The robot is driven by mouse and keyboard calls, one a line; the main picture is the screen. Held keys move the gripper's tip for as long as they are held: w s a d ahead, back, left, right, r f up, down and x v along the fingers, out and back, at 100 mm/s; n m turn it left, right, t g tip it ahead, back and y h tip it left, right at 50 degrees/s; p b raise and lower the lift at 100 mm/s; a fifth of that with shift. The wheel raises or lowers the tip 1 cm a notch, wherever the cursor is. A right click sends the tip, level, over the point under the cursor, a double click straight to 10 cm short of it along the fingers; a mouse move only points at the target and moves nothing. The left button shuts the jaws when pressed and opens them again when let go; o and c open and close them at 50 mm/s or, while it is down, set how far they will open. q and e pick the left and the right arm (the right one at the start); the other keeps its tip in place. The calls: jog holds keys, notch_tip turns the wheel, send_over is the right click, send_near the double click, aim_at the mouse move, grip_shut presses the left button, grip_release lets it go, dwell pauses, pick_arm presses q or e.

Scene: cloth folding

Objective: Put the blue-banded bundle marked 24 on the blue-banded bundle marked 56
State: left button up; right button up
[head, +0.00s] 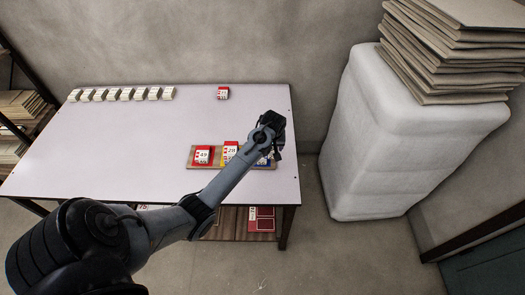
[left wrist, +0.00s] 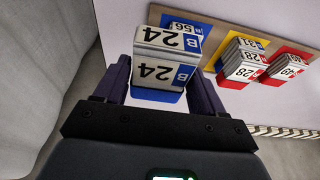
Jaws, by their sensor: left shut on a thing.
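My left gripper (left wrist: 162,82) is shut on a white, blue-banded bundle marked 24 (left wrist: 165,66), which sits between its two fingers. In the left wrist view the bundle marked 56 (left wrist: 184,27) shows just beyond the held one, partly hidden by it, on a blue patch of the tray. I cannot tell whether the two bundles touch. In the head view the left gripper (head: 273,150) is over the right end of the tray, and the arm hides most of that end. My right gripper is not in view.
The wooden tray (head: 216,167) at the table's front edge also holds red-banded bundles, one on a red patch (head: 203,155) and some on a yellow patch (head: 231,149). Another red-banded bundle (head: 222,93) lies at the back. White blocks (head: 122,95) line the back left. The table's middle is clear.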

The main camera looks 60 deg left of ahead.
pick_arm(q)
jog(key=a+f, duration=0.1)
jog(key=a, duration=0.1)
jog(key=a+f, duration=0.2)
jog(key=a+f+b, duration=0.1)
jog(key=a, duration=0.2)
jog(key=shift+s+f, duration=0.15)
jog(key=shift+s, duration=0.25)
jog(key=shift+d+f+b, duration=0.1)
jog(key=shift+f+b, duration=0.45)
jog(key=shift+f, duration=1.5)
jog(key=o, duration=1)
jog(key=shift+f, duration=0.15)
jog(key=shift+o, duration=0.2)
